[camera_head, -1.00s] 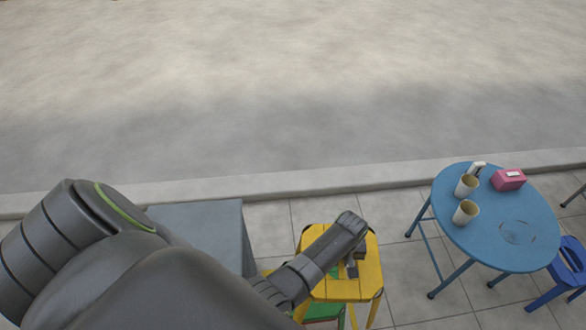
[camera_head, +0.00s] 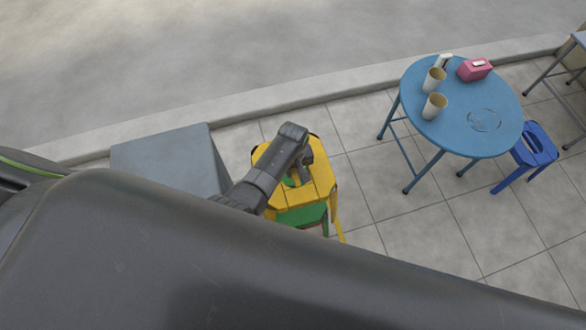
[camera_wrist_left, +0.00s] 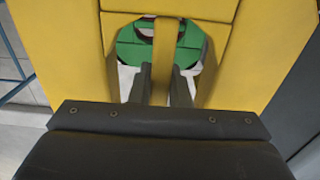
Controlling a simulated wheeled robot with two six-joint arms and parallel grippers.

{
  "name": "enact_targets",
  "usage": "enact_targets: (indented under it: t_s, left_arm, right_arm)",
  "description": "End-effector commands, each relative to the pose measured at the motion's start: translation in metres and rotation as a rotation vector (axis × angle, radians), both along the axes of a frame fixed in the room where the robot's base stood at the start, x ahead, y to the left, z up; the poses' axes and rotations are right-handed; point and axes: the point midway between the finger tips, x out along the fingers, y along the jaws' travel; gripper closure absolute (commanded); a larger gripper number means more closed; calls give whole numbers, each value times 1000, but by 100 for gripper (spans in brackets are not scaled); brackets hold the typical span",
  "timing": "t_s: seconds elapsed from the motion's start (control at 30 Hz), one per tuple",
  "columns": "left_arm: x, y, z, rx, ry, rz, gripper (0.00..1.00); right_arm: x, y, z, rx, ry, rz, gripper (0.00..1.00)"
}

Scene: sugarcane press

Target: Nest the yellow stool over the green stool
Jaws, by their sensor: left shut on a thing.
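The yellow stool (camera_head: 319,178) is in the head view just left of centre, held by my left gripper (camera_head: 304,172). In the left wrist view, the gripper's two fingers (camera_wrist_left: 160,84) straddle the strip between two openings in the yellow seat (camera_wrist_left: 65,62). The green stool (camera_head: 303,216) shows below and in front of the yellow one, largely covered by it. Green also shows through the seat openings in the left wrist view (camera_wrist_left: 130,46). I cannot tell whether the two stools touch. My right gripper is out of view.
A grey table (camera_head: 168,160) stands close left of the stools. A round blue table (camera_head: 455,125) with cups and a pink box (camera_head: 474,69) is to the right, with a blue stool (camera_head: 535,146) beside it. Tiled floor between is clear. Some red shows by the green stool.

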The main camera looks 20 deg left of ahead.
Motion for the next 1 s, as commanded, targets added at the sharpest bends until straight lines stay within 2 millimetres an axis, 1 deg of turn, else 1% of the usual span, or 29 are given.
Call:
enact_targets:
  t_s: [0.03, 0.33, 0.4, 0.93, 0.97, 1.0]
  left_arm:
    - [1, 0, -8, -1, -3, 0, 100]
    - [1, 0, -33, -1, -3, 0, 100]
    - [1, 0, -40, -1, -3, 0, 100]
    - [1, 0, -89, -1, -3, 0, 100]
    - [1, 0, -92, -1, -3, 0, 100]
    - [1, 0, -91, -1, -3, 0, 100]
  right_arm:
    - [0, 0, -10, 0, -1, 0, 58]
    - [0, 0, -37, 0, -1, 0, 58]
    - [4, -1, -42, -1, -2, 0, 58]
    - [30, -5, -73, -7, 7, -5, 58]
    - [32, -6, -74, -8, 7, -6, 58]
    - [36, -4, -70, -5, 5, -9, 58]
